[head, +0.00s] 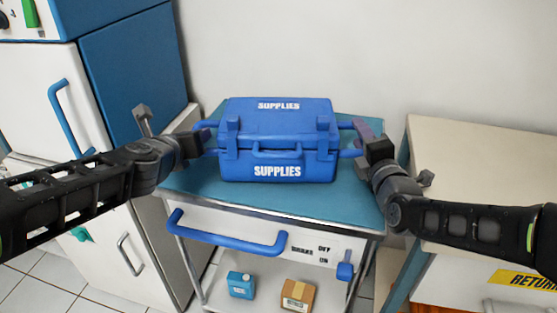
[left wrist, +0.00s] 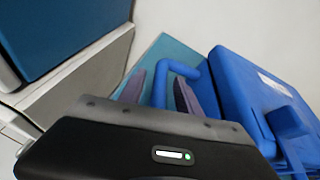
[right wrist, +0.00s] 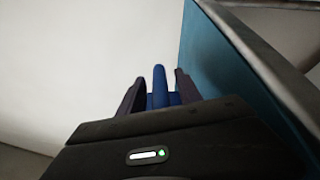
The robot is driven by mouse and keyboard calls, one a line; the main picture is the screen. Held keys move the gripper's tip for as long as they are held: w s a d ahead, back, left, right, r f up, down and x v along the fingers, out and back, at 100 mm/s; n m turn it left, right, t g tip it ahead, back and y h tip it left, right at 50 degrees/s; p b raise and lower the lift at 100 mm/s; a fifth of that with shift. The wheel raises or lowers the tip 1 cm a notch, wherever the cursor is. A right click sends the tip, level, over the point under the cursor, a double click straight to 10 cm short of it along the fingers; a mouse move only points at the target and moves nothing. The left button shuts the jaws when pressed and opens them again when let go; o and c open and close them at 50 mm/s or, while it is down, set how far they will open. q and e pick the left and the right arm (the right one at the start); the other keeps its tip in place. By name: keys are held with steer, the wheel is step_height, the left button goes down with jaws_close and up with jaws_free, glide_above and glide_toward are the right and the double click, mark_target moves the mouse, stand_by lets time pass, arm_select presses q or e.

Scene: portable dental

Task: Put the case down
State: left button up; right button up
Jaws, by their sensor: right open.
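The blue case (head: 277,140) marked SUPPLIES sits closed and level on the teal top of the cart (head: 200,180). My left gripper (head: 204,138) is at the case's left side handle. In the left wrist view its fingers (left wrist: 158,92) stand apart with the blue handle (left wrist: 190,72) between them and visible gaps. My right gripper (head: 362,142) is at the right side handle. In the right wrist view its fingers (right wrist: 158,90) are spread on either side of a blue handle bar (right wrist: 159,80). The case's underside is hidden.
The cart has a blue front push handle (head: 225,238) and a brake lever (head: 345,271). A blue container (head: 241,285) and a cardboard box (head: 298,295) stand on its lower shelf. A cream counter (head: 480,160) stands right, a white and blue cabinet (head: 130,80) left. Bare teal top shows before the case.

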arm_select(q)
steer(key=v, duration=1.1)
steer(key=shift+s+r, duration=0.15)
steer(key=shift+s, duration=0.1)
arm_select(e)
steer(key=shift+s+d+r, duration=0.1)
steer(key=shift+s+d, duration=0.05)
steer(key=shift+s, duration=1.1)
steer(key=shift+s+d+f, duration=0.1)
steer(key=shift+s+d, duration=0.1)
steer(key=shift+s, duration=1.05)
steer(key=shift+s+d+r, duration=0.1)
steer(key=shift+s+d, duration=0.05)
steer(key=shift+s, duration=1.1)
arm_select(q)
steer(key=shift+s, duration=0.1)
arm_select(e)
steer(key=shift+s, duration=0.1)
